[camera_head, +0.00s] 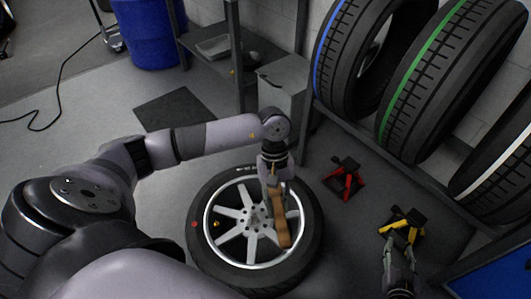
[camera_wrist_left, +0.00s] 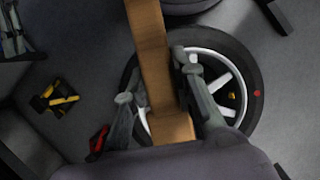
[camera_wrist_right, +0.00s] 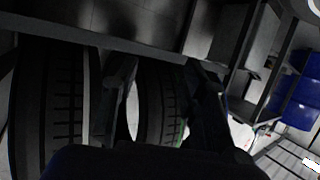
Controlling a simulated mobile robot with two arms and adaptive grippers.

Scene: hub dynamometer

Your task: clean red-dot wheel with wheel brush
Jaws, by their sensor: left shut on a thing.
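The red-dot wheel (camera_head: 196,238) lies flat on the floor, a black tire around a silver spoked rim. Its red dot is on the left side of the tire, with a yellow dot near it. My left gripper (camera_head: 274,190) is over the right part of the rim, shut on the wooden wheel brush (camera_head: 281,222). In the left wrist view the brush (camera_wrist_left: 152,60) runs between the fingers, above the wheel (camera_wrist_left: 245,62). Whether the brush touches the rim is unclear. My right gripper (camera_head: 398,284) is empty at the lower right, its fingers apart in the right wrist view (camera_wrist_right: 160,90).
A red-and-black tool (camera_head: 345,179) and a yellow-and-black tool (camera_head: 403,228) lie on the floor right of the wheel. A rack holds upright tires (camera_head: 440,80). A grey bin (camera_head: 284,90), a blue barrel (camera_head: 150,32) and a black mat (camera_head: 175,108) stand or lie behind.

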